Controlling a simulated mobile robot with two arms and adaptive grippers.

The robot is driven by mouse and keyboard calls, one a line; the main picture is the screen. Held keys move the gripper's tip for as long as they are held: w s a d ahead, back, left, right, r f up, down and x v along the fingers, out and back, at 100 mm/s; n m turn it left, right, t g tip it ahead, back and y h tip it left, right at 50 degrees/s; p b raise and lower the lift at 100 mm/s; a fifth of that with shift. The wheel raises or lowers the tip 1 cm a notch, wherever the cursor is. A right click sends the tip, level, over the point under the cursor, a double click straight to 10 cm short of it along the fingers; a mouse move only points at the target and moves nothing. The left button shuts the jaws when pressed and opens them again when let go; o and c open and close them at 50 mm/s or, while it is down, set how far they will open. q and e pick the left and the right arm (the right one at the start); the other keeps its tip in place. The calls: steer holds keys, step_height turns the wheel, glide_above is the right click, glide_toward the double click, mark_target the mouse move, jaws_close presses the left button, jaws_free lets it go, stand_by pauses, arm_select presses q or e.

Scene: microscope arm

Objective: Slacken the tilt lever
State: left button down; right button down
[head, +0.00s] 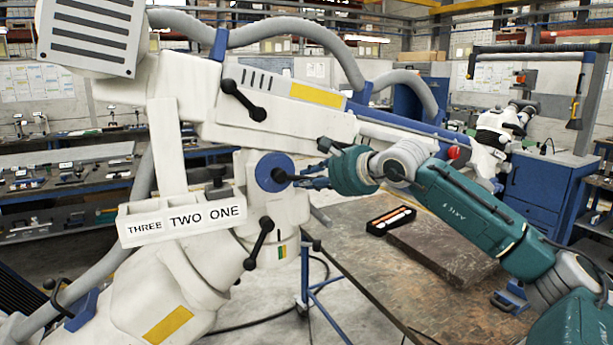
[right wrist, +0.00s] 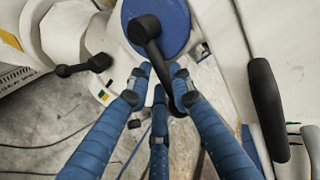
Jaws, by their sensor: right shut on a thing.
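A black lever (right wrist: 160,55) with a round hub end sits on a blue disc (head: 268,165) at the joint of the white microscope arm (head: 300,115). The blue disc also shows at the top of the right wrist view (right wrist: 178,22). My right gripper (head: 308,180) comes in from the right and is shut on the lever's free end. In the right wrist view its blue fingers (right wrist: 159,88) close around the lever, which slants down to the right. The fingers partly hide the lever's end. My left gripper is not in view.
Other black levers stand out above (head: 243,100) and below (head: 259,243) the disc. A white box marked THREE TWO ONE (head: 182,217) hangs at left. A worn table (head: 400,290) with a dark slab (head: 442,253) and a small black tray (head: 376,229) lies below my right arm.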

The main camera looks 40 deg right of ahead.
steer(key=shift+r, duration=0.25)
stand_by(0.3)
steer(key=c, duration=1.5)
jaws_free()
steer(key=shift+c, duration=0.2)
steer(key=v, duration=1.1)
steer(key=shift+s, duration=0.4)
